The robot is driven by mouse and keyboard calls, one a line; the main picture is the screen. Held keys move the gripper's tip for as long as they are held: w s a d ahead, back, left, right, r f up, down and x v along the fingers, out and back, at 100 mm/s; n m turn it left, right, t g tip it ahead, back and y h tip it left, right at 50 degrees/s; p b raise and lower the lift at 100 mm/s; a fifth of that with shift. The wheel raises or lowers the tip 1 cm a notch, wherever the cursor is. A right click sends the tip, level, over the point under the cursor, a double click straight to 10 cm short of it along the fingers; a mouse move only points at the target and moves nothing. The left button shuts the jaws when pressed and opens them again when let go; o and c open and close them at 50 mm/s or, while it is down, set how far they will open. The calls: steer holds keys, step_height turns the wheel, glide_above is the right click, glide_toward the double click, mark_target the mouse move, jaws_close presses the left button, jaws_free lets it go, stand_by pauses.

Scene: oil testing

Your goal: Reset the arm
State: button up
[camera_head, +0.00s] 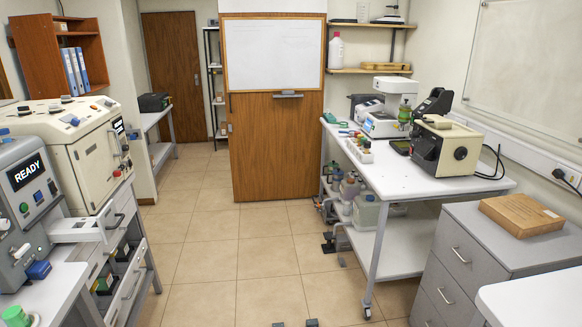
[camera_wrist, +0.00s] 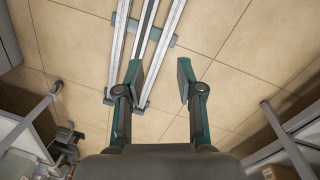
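My gripper (camera_wrist: 159,80) shows in the wrist view with its two dark green and grey fingers spread apart. It is open, and nothing is between the fingers. It points down over the tan tiled floor (camera_wrist: 225,95), clear of any bench. My arm does not clearly show in the head view. Two small dark pieces sit at the bottom edge there, and I cannot tell what they are.
Metal floor rails (camera_wrist: 146,45) run beneath the gripper. In the head view, a white bench (camera_head: 400,178) and grey drawer cabinet (camera_head: 470,265) stand right. Machines, including one reading READY (camera_head: 27,172), stand left. The middle aisle (camera_head: 225,225) is clear up to the wooden door (camera_head: 270,150).

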steer(key=s+d+f+m+g, duration=0.1)
steer(key=s+d+m+g, duration=0.1)
steer(key=s+d, duration=0.3)
steer(key=s+d+f+m+g+y, duration=0.1)
steer(key=s+d, duration=0.4)
steer(key=s, duration=0.8)
steer(key=s+d+f+m+g, duration=0.1)
steer(key=s+d+m+g, duration=0.1)
steer(key=s+d, duration=0.3)
steer(key=s+g, duration=0.1)
steer(key=s, duration=0.3)
steer(key=shift+s+m+g, duration=0.3)
steer(key=shift+g, duration=0.1)
